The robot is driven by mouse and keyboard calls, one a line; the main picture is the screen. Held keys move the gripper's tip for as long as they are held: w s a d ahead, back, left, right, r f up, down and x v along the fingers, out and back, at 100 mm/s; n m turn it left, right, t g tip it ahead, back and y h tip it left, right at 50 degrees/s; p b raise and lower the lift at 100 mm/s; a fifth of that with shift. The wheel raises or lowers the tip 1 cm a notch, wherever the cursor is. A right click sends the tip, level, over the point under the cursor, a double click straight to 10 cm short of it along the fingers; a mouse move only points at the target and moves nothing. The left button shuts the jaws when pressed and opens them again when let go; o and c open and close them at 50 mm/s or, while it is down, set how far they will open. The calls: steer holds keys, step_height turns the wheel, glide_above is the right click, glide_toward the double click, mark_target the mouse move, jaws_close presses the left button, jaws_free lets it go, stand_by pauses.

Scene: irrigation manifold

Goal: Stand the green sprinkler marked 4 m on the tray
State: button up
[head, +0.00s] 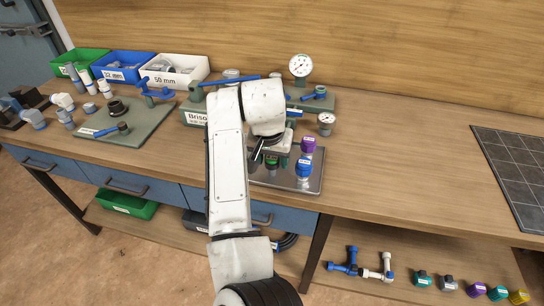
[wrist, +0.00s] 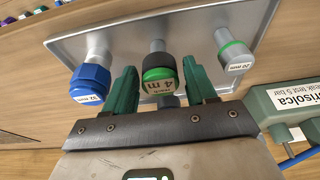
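The green sprinkler (wrist: 160,80) marked 4 m has a green cap, a dark collar and a grey stem. In the wrist view it stands upright on the grey metal tray (wrist: 125,30), between the fingers of my gripper (wrist: 163,92). Gaps show between it and both fingers, so my gripper is open around it. In the head view my gripper (head: 271,161) is low over the left part of the tray (head: 300,187), and my arm hides much of that area.
A blue-capped piece (wrist: 90,82) marked 32 mm and a grey green-ringed piece (wrist: 233,50) marked 20 mm flank the sprinkler closely. A purple-capped piece (head: 308,145) stands at the tray's right. The Brisolca block (wrist: 285,105) is close by. The bench right of the tray is clear.

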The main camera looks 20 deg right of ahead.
steer(key=shift+o, duration=0.6)
steer(key=shift+r, duration=0.1)
steer(key=v, duration=1.2)
